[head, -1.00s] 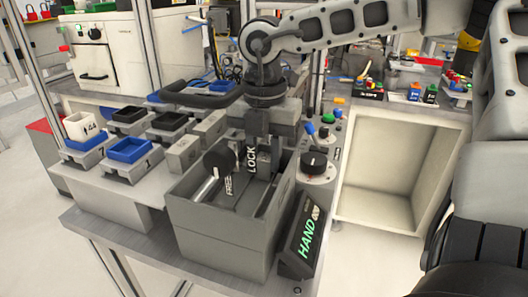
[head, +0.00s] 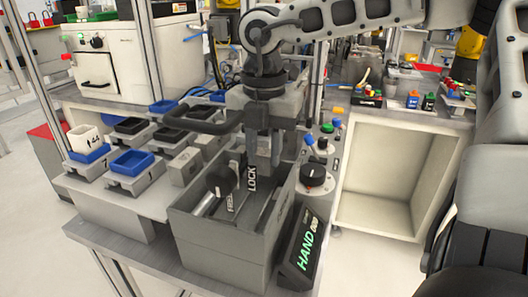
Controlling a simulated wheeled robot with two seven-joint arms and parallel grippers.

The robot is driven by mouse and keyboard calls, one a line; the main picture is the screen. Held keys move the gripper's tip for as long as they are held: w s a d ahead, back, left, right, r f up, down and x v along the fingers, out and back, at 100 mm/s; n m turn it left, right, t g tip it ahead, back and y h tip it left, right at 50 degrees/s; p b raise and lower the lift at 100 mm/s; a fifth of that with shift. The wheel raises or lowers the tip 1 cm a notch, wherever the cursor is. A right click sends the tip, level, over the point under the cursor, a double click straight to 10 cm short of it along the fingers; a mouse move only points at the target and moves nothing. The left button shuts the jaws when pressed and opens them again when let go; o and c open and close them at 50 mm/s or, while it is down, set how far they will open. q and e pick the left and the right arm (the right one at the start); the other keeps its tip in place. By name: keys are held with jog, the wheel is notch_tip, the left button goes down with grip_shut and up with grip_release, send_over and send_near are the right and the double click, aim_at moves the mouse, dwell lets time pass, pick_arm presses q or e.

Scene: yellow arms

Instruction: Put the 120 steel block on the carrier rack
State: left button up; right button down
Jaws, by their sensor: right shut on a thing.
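My right gripper (head: 265,148) points straight down over the open grey box fixture (head: 213,243) marked FREE and LOCK. It is shut on a grey steel block, which is largely hidden between the fingers and by the box; no 120 marking is readable. The carrier rack (head: 108,198) stands left of the box, with several grey carriers on it. Some carriers hold blue (head: 131,162) or black (head: 130,125) trays, and one holds a white cup (head: 85,139) marked 144. My left gripper is not in view.
A black-knobbed lever (head: 221,181) and a dark curved handle (head: 190,126) are close left of the gripper. A control panel with a knob (head: 313,175) and a HAND display (head: 303,247) stands right of the box. An empty open cabinet (head: 390,185) is further right.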

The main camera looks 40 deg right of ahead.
jog(key=shift+r+p, duration=0.95)
jog(key=shift+r, duration=0.95)
